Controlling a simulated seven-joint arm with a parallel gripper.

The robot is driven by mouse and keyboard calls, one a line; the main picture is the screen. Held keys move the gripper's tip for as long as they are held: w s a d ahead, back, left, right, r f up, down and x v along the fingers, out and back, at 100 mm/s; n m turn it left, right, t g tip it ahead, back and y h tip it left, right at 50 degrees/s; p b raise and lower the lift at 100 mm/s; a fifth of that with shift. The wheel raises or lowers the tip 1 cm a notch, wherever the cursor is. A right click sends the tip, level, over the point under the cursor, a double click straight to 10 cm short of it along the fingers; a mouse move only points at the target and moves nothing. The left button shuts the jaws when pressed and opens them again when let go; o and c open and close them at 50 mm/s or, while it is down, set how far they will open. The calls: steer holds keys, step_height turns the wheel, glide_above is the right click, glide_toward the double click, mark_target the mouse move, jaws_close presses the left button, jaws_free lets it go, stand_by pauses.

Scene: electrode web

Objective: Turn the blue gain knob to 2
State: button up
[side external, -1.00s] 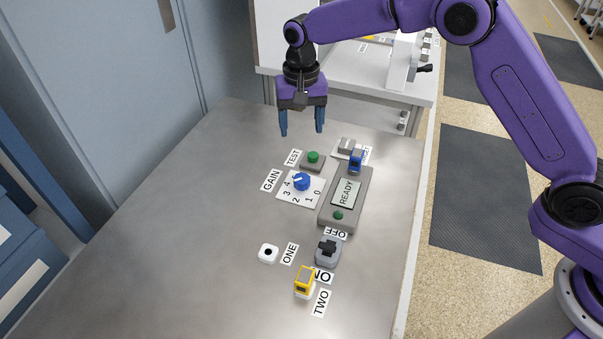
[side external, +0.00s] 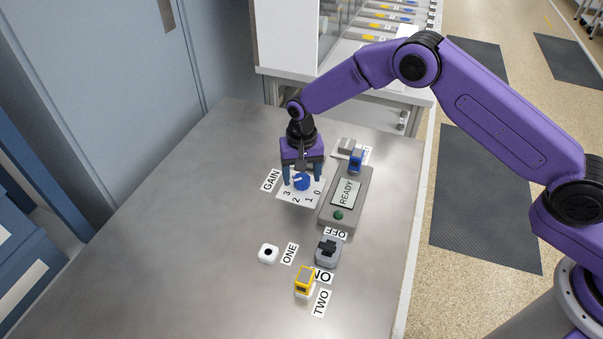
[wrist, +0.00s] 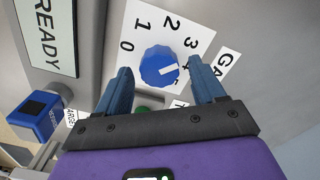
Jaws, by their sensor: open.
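The blue gain knob (side external: 302,182) sits on a white dial card (side external: 290,197) marked with numbers. The 2 (wrist: 172,23) is at the top of the card. My gripper (side external: 302,176) points down over the dial, open. In the wrist view its two blue fingers (wrist: 160,70) stand on either side of the knob, with gaps showing; I cannot tell how low the fingertips are.
The grey READY display box (side external: 359,187) stands just right of the dial. A blue-topped device (side external: 355,161) is behind it. The black-and-grey OFF switch (side external: 327,250), white ONE button (side external: 268,253) and yellow TWO switch (side external: 305,281) are nearer the front. The left of the table is clear.

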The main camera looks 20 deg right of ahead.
steer(key=shift+f, duration=0.15)
steer(key=shift+c, duration=0.4)
steer(key=c, duration=1)
steer(key=shift+n, duration=0.4)
steer(key=n, duration=0.3)
steer(key=shift+a+n, duration=0.15)
steer(key=shift+n, duration=0.15)
steer(key=n, duration=0.4)
steer(key=shift+a, duration=0.1)
steer(key=shift+n, duration=0.3)
steer(key=o, duration=1.1)
